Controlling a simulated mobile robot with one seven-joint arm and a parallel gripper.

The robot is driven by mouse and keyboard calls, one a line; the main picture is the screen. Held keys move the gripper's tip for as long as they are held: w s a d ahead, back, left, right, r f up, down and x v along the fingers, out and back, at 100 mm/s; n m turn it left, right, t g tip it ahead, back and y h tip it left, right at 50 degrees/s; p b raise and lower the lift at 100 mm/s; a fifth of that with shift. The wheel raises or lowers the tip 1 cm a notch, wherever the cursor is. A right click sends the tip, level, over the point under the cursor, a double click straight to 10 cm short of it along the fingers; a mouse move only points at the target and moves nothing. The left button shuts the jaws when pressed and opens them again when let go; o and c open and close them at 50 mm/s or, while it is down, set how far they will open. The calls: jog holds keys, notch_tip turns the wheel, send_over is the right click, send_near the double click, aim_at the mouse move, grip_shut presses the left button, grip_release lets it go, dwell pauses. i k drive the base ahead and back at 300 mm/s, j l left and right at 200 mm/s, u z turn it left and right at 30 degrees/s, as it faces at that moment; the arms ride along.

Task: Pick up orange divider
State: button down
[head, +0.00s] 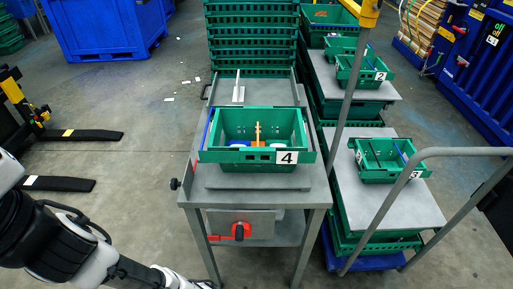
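The orange divider (258,133) stands upright inside a green crate (230,156) marked 4, near the middle of the crate. Its lower part is partly hidden by the crate's front wall. The crate sits on a grey metal table in the middle of the head view. My white and black arm is at the lower left, apart from the crate, and runs to the bottom edge. I cannot make out my gripper's fingers.
Blue and white items lie in the crate beside the divider. A thin blue strip (208,130) stands at the crate's left side. Tall stacked green crates (252,40) rise behind the table (320,190). At right, a cart holds crates marked 2 (362,76) and 3 (385,172), with a grey rail (385,207).

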aim_at(258, 143)
jog(key=i+j, duration=0.15)
jog(key=j, duration=0.2)
jog(key=i+j, duration=0.15)
jog(key=j, duration=0.15)
jog(key=i+j, duration=0.3)
jog(key=i, duration=0.15)
jog(key=z, duration=0.05)
